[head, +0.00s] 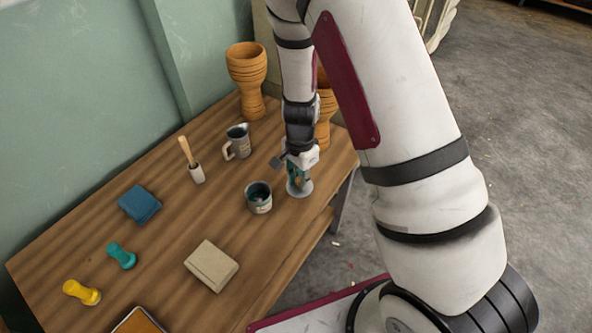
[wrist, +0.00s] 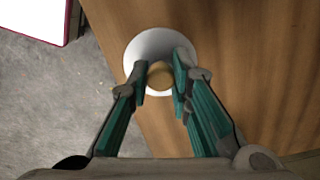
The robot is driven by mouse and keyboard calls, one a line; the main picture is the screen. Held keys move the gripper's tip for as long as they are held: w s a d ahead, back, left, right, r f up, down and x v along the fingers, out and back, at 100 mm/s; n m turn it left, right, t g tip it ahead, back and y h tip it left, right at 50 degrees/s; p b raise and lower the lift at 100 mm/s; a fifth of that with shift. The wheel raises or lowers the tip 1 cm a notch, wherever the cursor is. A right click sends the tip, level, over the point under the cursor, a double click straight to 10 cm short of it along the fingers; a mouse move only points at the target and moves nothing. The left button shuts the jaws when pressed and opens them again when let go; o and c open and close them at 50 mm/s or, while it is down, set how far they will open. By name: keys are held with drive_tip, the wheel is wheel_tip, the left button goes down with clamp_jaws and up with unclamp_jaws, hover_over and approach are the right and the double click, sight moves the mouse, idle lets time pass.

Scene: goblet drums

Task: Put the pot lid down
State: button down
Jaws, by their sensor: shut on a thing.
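The pot lid (head: 305,190) is a pale round disc near the right edge of the wooden table, just right of a small open pot (head: 258,197). In the wrist view the lid (wrist: 146,48) is white and round with a tan knob (wrist: 160,75) in its middle. My gripper (head: 298,177) points down over the lid. In the wrist view my gripper (wrist: 159,80) has its teal fingers on either side of the knob, shut on it. The lid is on or very close to the tabletop; I cannot tell whether it touches.
The wooden table (head: 90,245) also holds a metal jug (head: 238,142), a wooden-handled tool in a pale holder (head: 197,173), a blue cloth-like block (head: 139,204), a beige block (head: 211,265), and teal (head: 122,256) and yellow (head: 82,293) pieces. Goblet drums (head: 247,75) stand behind.

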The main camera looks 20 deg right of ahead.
drive_tip(key=w, duration=0.4)
drive_tip(key=w+d, duration=0.1)
drive_tip(key=w, duration=0.1)
drive_tip(key=shift+w+f, duration=0.2)
drive_tip(key=shift+f, duration=0.15)
drive_tip(key=shift+s+a+f+b, duration=0.1)
drive_tip(key=shift+f+b, duration=0.2)
drive_tip(key=shift+f, duration=1.4)
drive_tip(key=shift+f, duration=0.15)
drive_tip(key=c, duration=1.5)
unclamp_jaws()
drive_tip(key=shift+o, duration=0.2)
